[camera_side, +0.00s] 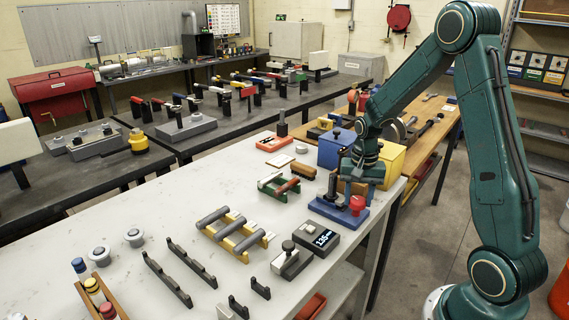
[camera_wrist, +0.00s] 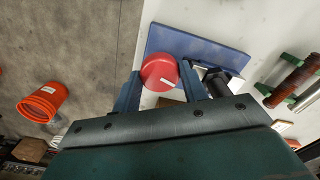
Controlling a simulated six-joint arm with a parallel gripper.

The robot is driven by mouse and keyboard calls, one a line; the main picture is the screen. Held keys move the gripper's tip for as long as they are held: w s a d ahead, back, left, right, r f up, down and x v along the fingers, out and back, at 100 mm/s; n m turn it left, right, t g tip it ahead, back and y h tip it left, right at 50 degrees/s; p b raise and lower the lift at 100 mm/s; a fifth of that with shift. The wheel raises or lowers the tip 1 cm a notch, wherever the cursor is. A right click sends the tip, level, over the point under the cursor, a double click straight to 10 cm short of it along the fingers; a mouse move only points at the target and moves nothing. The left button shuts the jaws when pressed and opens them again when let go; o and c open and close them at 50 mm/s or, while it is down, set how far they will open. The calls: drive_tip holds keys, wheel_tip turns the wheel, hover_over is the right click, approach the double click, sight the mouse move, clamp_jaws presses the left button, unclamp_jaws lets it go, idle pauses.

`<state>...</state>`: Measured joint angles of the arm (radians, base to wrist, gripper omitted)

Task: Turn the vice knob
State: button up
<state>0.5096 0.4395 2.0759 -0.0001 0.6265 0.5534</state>
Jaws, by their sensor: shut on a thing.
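A round red knob (camera_side: 357,204) stands on a flat blue base (camera_side: 325,211) near the right edge of the light bench. A dark upright post (camera_side: 331,188) rises from the same base, left of the knob. My gripper (camera_side: 358,192) reaches down over the base from above. In the wrist view, the red knob (camera_wrist: 160,71) sits between the two fingers of my gripper (camera_wrist: 161,85), which are shut on its sides. The blue base (camera_wrist: 215,52) lies behind it. A dark part (camera_wrist: 219,80) shows just right of the right finger. The fingers hide some of the knob's sides.
A dark box with a lit display (camera_side: 318,236) and a grey block with a black knob (camera_side: 291,258) stand in front of the base. Blue (camera_side: 333,150) and yellow (camera_side: 391,163) bins stand behind. A green rack with red-brown rods (camera_side: 280,187) is to the left.

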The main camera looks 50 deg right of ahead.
sight(358, 200)
drive_tip(key=shift+n, duration=1.6)
drive_tip(key=o, duration=1)
drive_tip(key=shift+r, duration=0.15)
wheel_tip(358, 200, up, 14)
drive_tip(key=shift+f, duration=0.2)
drive_tip(key=shift+a, duration=0.1)
